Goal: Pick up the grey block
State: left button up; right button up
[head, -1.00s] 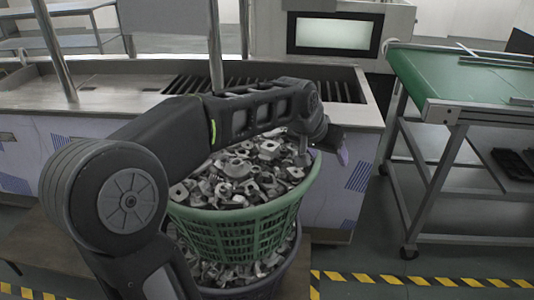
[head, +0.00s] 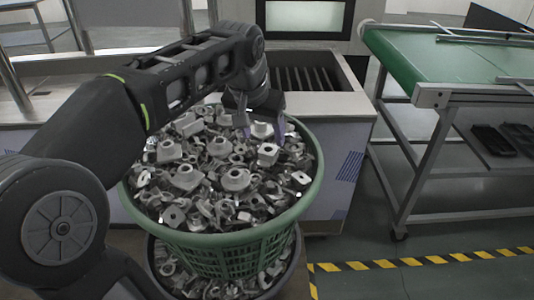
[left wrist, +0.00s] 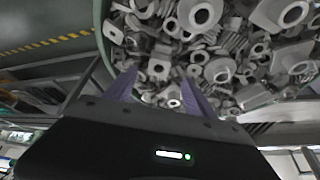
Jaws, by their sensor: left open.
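The green basket (head: 216,240) is heaped with many grey metal parts. A squarish grey block (head: 268,152) with a hole in its top lies on the heap, just in front of my left gripper; which part is the task's block I cannot tell for sure. My left gripper (head: 263,132) is open over the back right of the heap, its purple fingers pointing down. In the left wrist view the open fingers (left wrist: 162,88) show with grey parts beyond them and nothing held between them. Whether the fingertips touch parts is unclear. My right gripper is not in view.
A second, dark basket (head: 160,272) with similar parts stands under the green one. A metal sink bench (head: 330,105) is behind. A green-topped conveyor table (head: 440,65) stands at the right. Yellow-black tape (head: 420,261) marks the floor.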

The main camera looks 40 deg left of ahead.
aim_at(268, 147)
pick_arm(q)
jog(key=shift+w+f, duration=0.25)
jog(key=shift+f, duration=0.35)
jog(key=shift+x, duration=2.65)
grip_shut()
